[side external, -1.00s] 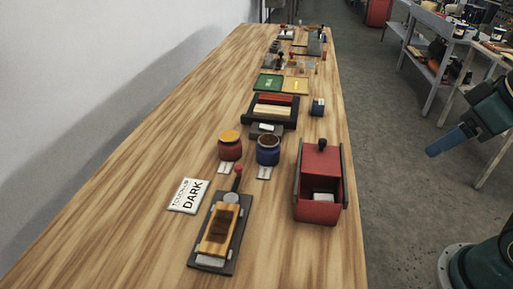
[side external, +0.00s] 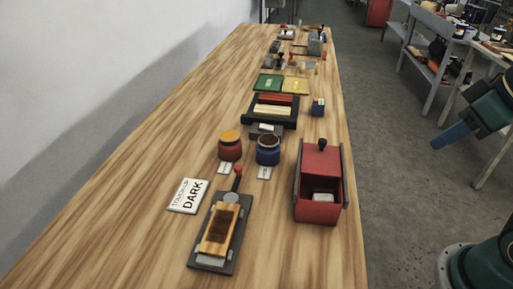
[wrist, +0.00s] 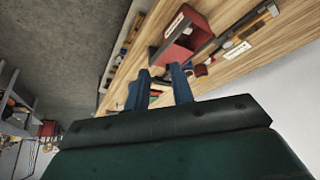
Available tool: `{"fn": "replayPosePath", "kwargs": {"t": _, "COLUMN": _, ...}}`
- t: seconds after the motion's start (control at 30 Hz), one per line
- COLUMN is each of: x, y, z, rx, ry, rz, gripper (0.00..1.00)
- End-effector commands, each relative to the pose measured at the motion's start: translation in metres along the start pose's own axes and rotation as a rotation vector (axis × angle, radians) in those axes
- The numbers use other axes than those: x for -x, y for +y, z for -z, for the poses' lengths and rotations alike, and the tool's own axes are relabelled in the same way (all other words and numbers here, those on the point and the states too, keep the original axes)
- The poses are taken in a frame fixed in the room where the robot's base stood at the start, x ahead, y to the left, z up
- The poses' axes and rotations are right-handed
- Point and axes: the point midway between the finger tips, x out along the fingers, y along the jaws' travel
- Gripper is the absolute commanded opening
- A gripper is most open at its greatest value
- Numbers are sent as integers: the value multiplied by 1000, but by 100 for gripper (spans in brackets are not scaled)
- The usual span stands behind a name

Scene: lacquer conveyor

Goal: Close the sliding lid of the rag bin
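The rag bin (side external: 318,211) is a red box with dark side rails at the right edge of the wooden table. Its red sliding lid (side external: 322,160), with a black knob (side external: 322,144), covers the far part. The near part is open, with a whitish rag (side external: 323,197) inside. The bin also shows in the wrist view (wrist: 196,26), beyond the fingers. My gripper (side external: 438,145) hangs in the air right of the table, apart from the bin. In the wrist view its two blue fingers (wrist: 160,71) stand apart with nothing between them.
Left of the bin are a blue jar (side external: 268,150), a red jar (side external: 230,147), a clamped wooden panel (side external: 220,230) and a DARK card (side external: 188,196). Grey shelving (side external: 430,75) is at the far right.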

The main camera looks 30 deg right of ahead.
Motion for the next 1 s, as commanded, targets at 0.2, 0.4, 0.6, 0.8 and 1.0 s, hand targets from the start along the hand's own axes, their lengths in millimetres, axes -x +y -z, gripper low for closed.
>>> {"fn": "replayPosePath", "kwargs": {"t": 0.2, "x": -5, "y": 2, "z": 23, "rx": -44, "ry": -20, "rz": -11, "gripper": 0}}
{"fn": "replayPosePath", "kwargs": {"t": 0.4, "x": -16, "y": 6, "z": 60, "rx": -117, "ry": -46, "rz": -33, "gripper": 0}}
{"fn": "replayPosePath", "kwargs": {"t": 0.6, "x": -37, "y": 10, "z": 100, "rx": -197, "ry": -72, "rz": -62, "gripper": 0}}
{"fn": "replayPosePath", "kwargs": {"t": 0.8, "x": -64, "y": 12, "z": 136, "rx": -274, "ry": -96, "rz": -95, "gripper": 0}}
{"fn": "replayPosePath", "kwargs": {"t": 1.0, "x": -98, "y": 14, "z": 169, "rx": -348, "ry": -117, "rz": -131, "gripper": 0}}
